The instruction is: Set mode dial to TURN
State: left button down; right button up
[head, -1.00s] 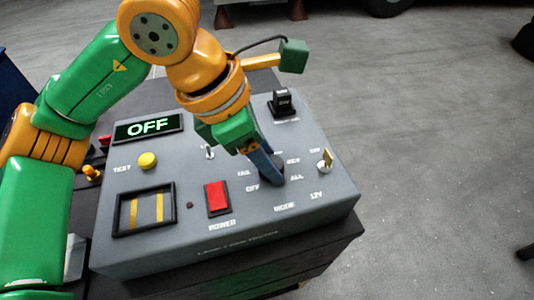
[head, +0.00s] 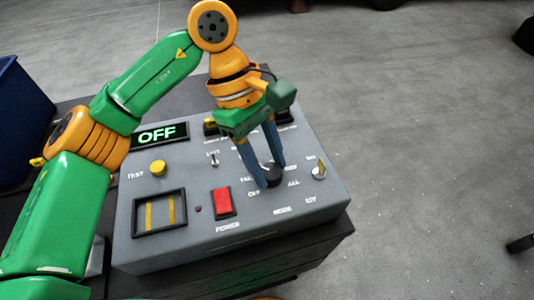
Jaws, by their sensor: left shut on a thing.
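The grey control box (head: 240,238) carries a round black mode dial (head: 273,176) with white labels around it and the word MODE below. The labels are small and partly hidden by my fingers, and TURN cannot be read. The dial's pointer direction cannot be made out. My left gripper (head: 265,172) comes down from above with one blue finger on each side of the dial, shut on it. The display (head: 160,135) reads OFF in green. My right gripper is not in view.
Left of the dial are a red power switch (head: 222,203), a yellow test button (head: 157,168), a small toggle (head: 214,160) and a framed window with yellow bars (head: 159,213). A metal toggle (head: 319,169) stands close on the right. A blue bin (head: 22,105) is at far left.

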pick_arm(q)
jog(key=m+g+y+p, duration=0.1)
jog(key=m+p, duration=0.1)
jog(key=m, duration=0.1)
jog(key=shift+d+r+m, duration=0.1)
jog(key=shift+r+m, duration=0.05)
jog(key=shift+m, duration=0.25)
jog(key=m+y+p, duration=0.1)
jog(key=m, duration=0.2)
jog(key=shift+d+m+g+p, duration=0.1)
jog(key=shift+m+g+p, duration=0.2)
jog(key=m+y+p, duration=0.1)
jog(key=m, duration=0.2)
jog(key=shift+w+d+y+p, duration=0.1)
jog(key=shift+y+p, duration=0.25)
jog(key=shift+y, duration=0.05)
jog(key=shift+d+m+y+p, duration=0.1)
jog(key=shift+m+y+p, duration=0.5)
jog(key=shift+m, duration=1.2)
jog(key=shift+c, duration=1.8)
grip_release()
